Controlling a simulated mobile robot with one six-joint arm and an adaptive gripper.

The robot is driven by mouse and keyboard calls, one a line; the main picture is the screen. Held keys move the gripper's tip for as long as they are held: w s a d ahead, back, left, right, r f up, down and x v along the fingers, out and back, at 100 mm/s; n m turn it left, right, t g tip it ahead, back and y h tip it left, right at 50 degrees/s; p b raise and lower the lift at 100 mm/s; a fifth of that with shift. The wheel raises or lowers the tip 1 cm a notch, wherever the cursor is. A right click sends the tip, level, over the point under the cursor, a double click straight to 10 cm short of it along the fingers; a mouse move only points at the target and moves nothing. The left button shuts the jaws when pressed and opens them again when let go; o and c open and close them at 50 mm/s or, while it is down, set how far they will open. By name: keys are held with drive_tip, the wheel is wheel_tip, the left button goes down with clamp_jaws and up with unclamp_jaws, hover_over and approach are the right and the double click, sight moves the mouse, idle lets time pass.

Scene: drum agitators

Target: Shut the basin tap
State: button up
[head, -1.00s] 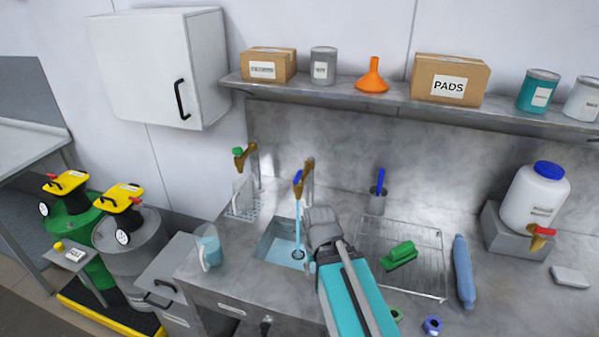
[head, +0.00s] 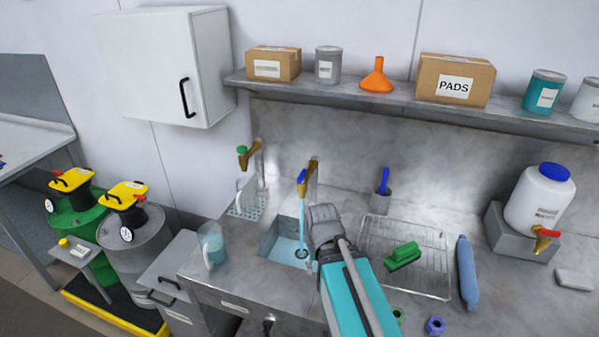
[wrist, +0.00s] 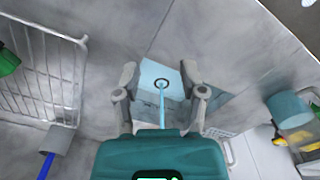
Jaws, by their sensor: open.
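The brass basin tap with a blue handle (head: 302,182) stands on the wall behind the sunken basin (head: 281,246). A blue stream of water (head: 302,225) runs from it into the basin. In the wrist view the stream (wrist: 162,105) falls toward the round drain in the basin (wrist: 150,72). My gripper (head: 322,218) is just right of the stream and below the tap handle, apart from the handle in the picture. In the wrist view my gripper (wrist: 165,88) is open, with its fingers on either side of the stream and nothing held. The tap handle is not visible there.
A second brass tap with a green handle (head: 243,152) is to the left, above a perforated drain. A jug (head: 211,245) stands left of the basin. A shelf (head: 400,105) runs above.

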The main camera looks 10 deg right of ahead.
drive_tip(key=shift+w+r, duration=0.35)
drive_tip(key=shift+r, duration=0.05)
drive_tip(key=shift+c, duration=1)
drive_tip(key=w+r+n+p, duration=0.1)
drive_tip(key=w+r+p, duration=0.1)
drive_tip(key=shift+w+a+p, duration=0.1)
drive_tip(key=shift+w+p, duration=0.05)
drive_tip(key=shift+p, duration=0.15)
clamp_jaws()
drive_tip(key=w+r+n+t+y+p, duration=0.1)
drive_tip(key=w+r+n+p, duration=0.4)
drive_tip(key=w+r+p, duration=0.5)
drive_tip(key=w+r+n+y+p, duration=0.2)
drive_tip(key=w+r+n+p, duration=0.4)
drive_tip(key=w+r+p, duration=0.4)
drive_tip(key=w+r, duration=0.1)
drive_tip(key=w, duration=0.4)
drive_tip(key=shift+w+a+t, duration=0.2)
drive_tip(key=shift+w+t, duration=0.1)
drive_tip(key=shift+t, duration=0.1)
